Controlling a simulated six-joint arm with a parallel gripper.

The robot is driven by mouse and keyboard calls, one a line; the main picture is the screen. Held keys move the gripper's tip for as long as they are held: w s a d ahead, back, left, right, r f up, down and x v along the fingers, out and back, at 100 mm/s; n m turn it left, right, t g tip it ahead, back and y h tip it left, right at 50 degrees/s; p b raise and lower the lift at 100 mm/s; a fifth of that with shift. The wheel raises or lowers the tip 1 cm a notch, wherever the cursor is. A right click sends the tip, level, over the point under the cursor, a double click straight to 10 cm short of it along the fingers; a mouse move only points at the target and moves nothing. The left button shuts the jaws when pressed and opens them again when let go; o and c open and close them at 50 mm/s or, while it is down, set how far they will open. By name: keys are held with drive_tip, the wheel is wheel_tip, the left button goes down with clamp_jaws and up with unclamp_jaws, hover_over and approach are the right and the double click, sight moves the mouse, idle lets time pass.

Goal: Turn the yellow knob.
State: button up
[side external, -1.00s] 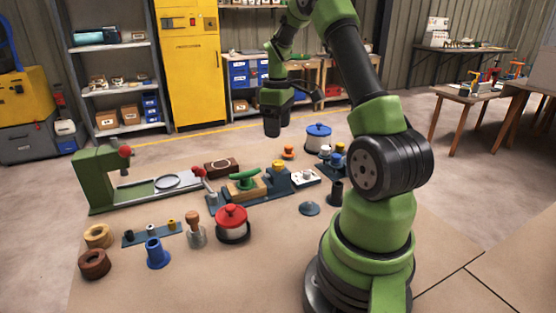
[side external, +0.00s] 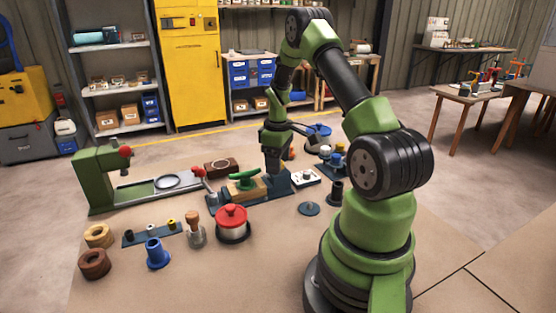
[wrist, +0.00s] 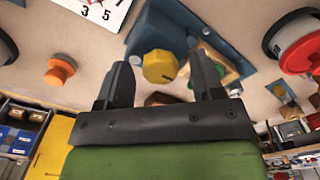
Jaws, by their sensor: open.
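The yellow knob (wrist: 160,66) shows in the wrist view on a blue-grey mount (wrist: 160,30). It lies between and just beyond the fingertips of my gripper (wrist: 162,72). The fingers stand open, one on each side of the knob, and I see no clear contact. In the side external view my gripper (side external: 276,165) points down over the right end of the blue-grey fixture (side external: 292,182) and hides the knob there.
A green handle (side external: 243,180) on a wooden block is left of my gripper, with a red-lidded pot (side external: 231,222) in front. A white numbered plate (side external: 306,177) lies to the right. An orange knob (wrist: 59,71) and a blue-lidded pot (side external: 320,130) stand behind.

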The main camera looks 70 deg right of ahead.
drive_tip(key=c, duration=0.9)
